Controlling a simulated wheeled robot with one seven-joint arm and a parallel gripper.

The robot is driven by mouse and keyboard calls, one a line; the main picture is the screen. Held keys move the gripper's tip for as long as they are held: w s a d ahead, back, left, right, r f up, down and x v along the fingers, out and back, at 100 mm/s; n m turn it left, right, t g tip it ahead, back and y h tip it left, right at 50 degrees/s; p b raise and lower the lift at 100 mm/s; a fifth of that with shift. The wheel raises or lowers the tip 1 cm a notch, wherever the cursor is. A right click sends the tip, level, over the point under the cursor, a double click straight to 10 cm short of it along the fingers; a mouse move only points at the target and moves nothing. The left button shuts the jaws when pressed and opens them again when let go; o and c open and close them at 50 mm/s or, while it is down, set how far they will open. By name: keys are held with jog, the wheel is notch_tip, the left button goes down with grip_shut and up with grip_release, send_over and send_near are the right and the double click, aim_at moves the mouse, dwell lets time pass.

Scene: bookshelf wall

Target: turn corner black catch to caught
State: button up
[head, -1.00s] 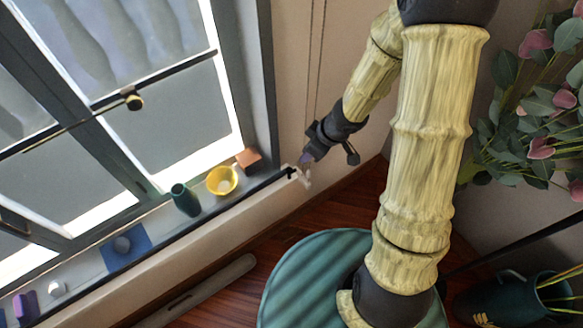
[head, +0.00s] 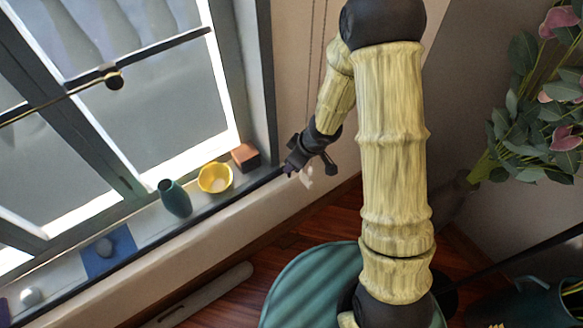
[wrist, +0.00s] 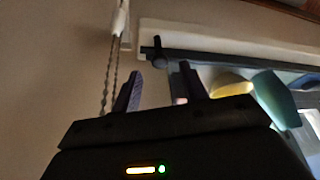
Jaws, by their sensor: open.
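A small black catch (wrist: 158,48) stands out at the corner end of the dark sill rail in the wrist view. It shows as a short dark peg, lying just beyond the gap between my fingers. My gripper (wrist: 161,70) is open, with its two dark purple fingers apart and nothing between them. In the head view my gripper (head: 288,171) is at the right end of the rail, by the wall corner, and hides the catch. I cannot tell whether finger and catch touch.
A brown block (head: 246,157), yellow bowl (head: 215,178) and teal vase (head: 175,198) stand on the sill left of my gripper. A twisted cord (wrist: 108,80) hangs close to the left finger. The window has a dark knob (head: 113,81). Leafy flowers (head: 540,130) fill the right.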

jog(key=x, duration=0.2)
jog(key=shift+a+f+b, duration=0.15)
jog(key=shift+f+b, duration=0.2)
jog(key=shift+b, duration=0.05)
jog(key=shift+w, duration=0.1)
grip_shut()
